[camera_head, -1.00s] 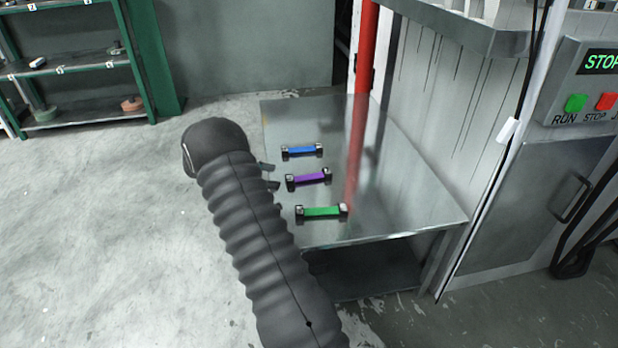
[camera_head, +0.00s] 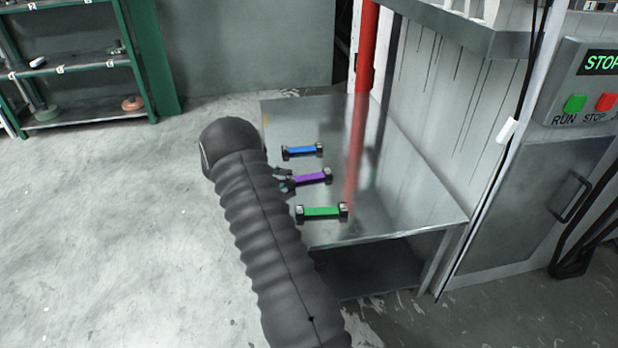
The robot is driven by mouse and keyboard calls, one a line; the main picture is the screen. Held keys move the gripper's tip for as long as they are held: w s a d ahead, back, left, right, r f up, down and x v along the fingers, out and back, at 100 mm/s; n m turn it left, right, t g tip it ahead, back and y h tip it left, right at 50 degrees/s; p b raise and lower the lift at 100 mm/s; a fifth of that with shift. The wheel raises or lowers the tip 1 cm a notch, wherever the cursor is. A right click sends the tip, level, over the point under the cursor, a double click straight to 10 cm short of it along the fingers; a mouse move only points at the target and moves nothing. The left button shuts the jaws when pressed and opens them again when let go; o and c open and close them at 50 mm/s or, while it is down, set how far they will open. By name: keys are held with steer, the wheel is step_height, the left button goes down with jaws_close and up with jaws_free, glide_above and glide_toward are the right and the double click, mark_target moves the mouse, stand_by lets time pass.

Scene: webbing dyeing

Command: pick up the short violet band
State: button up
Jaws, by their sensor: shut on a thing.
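The short violet band (camera_head: 312,177) lies on the metal table, between a blue band (camera_head: 302,151) at the back and a green band (camera_head: 322,212) at the front. Each band has a dark block at its ends. My gripper (camera_head: 287,180) is at the left end of the violet band, shut on its end block, which the fingers partly hide. The band still appears to be at table level. My dark, ribbed arm hides the rest of the gripper.
The metal table (camera_head: 405,205) has bare room to the right of the bands. A red post (camera_head: 366,50) stands at its back edge, and a grey machine cabinet (camera_head: 530,200) with buttons is to the right. A green shelf rack (camera_head: 145,60) stands far left.

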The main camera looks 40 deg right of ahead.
steer(key=shift+r, duration=0.6)
step_height(320, 180, up, 3)
steer(key=shift+f, duration=0.1)
steer(key=s+d+r, duration=0.2)
steer(key=s, duration=0.1)
steer(key=s+d+r, duration=0.2)
steer(key=s, duration=0.1)
steer(key=s+d+r, duration=0.2)
steer(key=s+r, duration=0.1)
steer(key=shift+s+d+b, duration=0.25)
steer(key=shift+d+b, duration=0.05)
steer(key=shift+d, duration=0.05)
